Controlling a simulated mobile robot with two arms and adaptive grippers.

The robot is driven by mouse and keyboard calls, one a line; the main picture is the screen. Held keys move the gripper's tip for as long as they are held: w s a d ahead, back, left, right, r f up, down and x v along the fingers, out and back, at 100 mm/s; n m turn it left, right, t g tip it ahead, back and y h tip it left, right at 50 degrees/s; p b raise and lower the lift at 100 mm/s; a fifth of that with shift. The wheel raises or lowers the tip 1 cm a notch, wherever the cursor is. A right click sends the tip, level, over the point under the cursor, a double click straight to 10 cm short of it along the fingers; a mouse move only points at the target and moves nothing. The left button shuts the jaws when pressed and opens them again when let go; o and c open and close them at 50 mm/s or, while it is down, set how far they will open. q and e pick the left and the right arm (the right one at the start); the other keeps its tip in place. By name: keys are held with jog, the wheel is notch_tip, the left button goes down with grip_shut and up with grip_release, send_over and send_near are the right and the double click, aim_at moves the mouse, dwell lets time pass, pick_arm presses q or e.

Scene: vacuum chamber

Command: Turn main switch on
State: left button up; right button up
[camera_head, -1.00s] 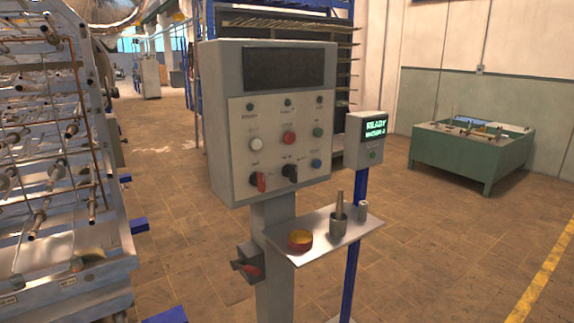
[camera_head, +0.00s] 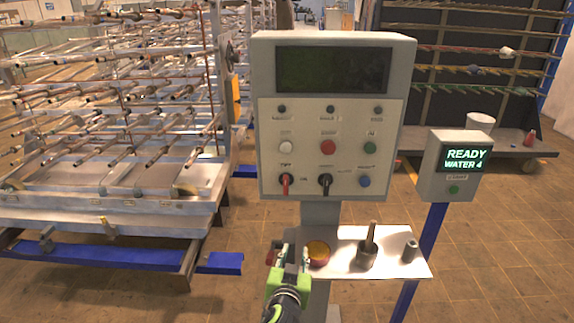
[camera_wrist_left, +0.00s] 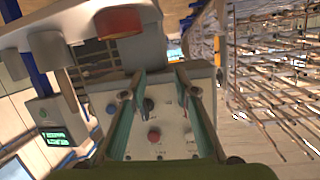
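The grey control cabinet (camera_head: 330,115) stands ahead with a dark, blank display (camera_head: 333,70), several buttons and two rotary switches. The left rotary switch (camera_head: 285,184) has a red handle, pointing about upright; the right one (camera_head: 325,184) is black. My right gripper is not in view.
A box (camera_head: 455,165) reads "READY WATER 4".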

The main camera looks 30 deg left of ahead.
pick_arm(q)
jog(key=n+t+y, duration=0.2)
send_near(286, 180)
notch_tip(286, 180, down, 3)
jog(key=s+d, duration=0.2)
jog(key=d, duration=0.1)
notch_tip(286, 180, up, 3)
jog(key=a+y+p, duration=0.1)
jog(key=a+p, duration=0.1)
jog(key=p+x, duration=0.1)
jog(key=x, duration=0.5)
jog(key=p+x, duration=0.1)
jog(key=x, duration=0.4)
jog(key=shift+w+f+p, duration=0.2)
jog(key=shift+w+p, duration=0.15)
jog(key=shift+w, duration=0.15)
jog(key=shift+w+a+f+n, duration=0.1)
jog(key=shift+w+a+n, duration=0.25)
jog(key=shift+w, duration=0.3)
jog(key=shift+a, duration=0.1)
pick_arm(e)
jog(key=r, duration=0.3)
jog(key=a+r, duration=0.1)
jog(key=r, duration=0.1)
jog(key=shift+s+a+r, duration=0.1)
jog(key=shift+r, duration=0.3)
pick_arm(q)
grip_shut()
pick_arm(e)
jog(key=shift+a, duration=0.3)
